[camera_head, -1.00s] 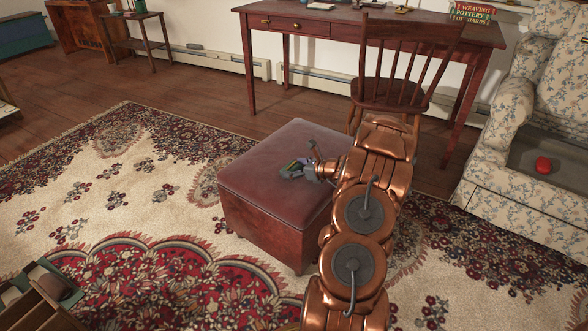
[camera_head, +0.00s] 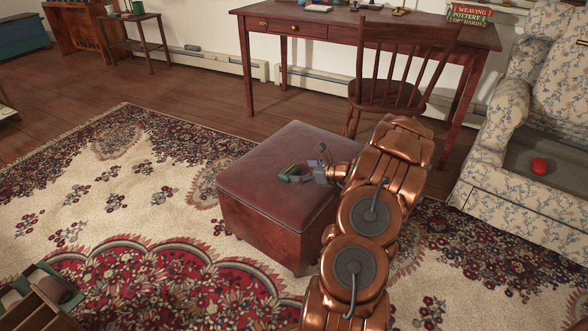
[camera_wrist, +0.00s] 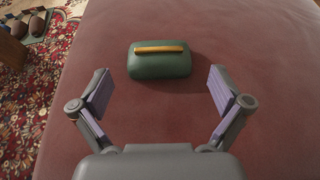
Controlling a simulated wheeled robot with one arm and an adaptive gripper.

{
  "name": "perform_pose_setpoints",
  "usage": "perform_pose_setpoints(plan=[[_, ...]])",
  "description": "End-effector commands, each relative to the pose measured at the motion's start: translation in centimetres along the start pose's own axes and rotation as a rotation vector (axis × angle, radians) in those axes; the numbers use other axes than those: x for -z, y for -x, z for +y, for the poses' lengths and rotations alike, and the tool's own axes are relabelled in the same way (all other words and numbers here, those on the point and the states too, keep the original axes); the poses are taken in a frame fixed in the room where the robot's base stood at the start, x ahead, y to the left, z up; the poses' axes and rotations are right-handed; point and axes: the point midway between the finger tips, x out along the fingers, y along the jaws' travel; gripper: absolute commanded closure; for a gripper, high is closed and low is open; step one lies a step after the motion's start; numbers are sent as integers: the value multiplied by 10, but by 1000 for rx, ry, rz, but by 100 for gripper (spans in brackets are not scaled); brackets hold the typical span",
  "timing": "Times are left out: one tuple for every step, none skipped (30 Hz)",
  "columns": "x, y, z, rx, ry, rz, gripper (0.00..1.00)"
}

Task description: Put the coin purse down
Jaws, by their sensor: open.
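The coin purse (camera_wrist: 160,65) is a small dark green pouch with a yellow-orange strip along its top. It rests on the red leather top of the ottoman (camera_head: 258,170). In the head view the purse (camera_head: 287,171) lies just left of my gripper (camera_head: 308,169). In the wrist view my gripper (camera_wrist: 160,92) is open, its two fingers spread wide on either side. The purse sits just beyond and between the fingertips, and neither finger touches it.
A wooden chair (camera_head: 400,85) and a desk (camera_head: 335,27) stand behind the ottoman. A floral armchair (camera_head: 515,190) with a red object (camera_head: 539,166) on its seat is at right. A wooden box (camera_head: 35,310) is at lower left. The ottoman top around the purse is clear.

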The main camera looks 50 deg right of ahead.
Motion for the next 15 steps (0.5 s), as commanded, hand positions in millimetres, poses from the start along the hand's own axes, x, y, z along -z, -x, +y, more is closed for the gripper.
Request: perform_pose_setpoints(plan=[[-4, 13, -1, 4, -2, -2, 0], [-4, 18, 0, 3, -2, -2, 0], [-3, 26, 0, 2, -2, -1, 0], [-2, 32, -1, 3, -3, -1, 0], [-2, 37, 0, 2, -3, -1, 0], [-2, 43, 0, 2, -4, -2, 0], [-2, 48, 0, 1, -4, -1, 0], [-1, 52, 0, 1, -4, -1, 0], [-1, 57, 0, 0, -4, -1, 0], [-1, 60, 1, 0, -3, 0, 0], [-1, 62, 1, -1, -3, 0, 0], [0, 66, 1, -1, -3, 0, 0], [0, 68, 1, -2, -3, 0, 0], [0, 69, 1, -2, -3, 0, 0], [0, 71, 1, -2, -3, 0, 0]])
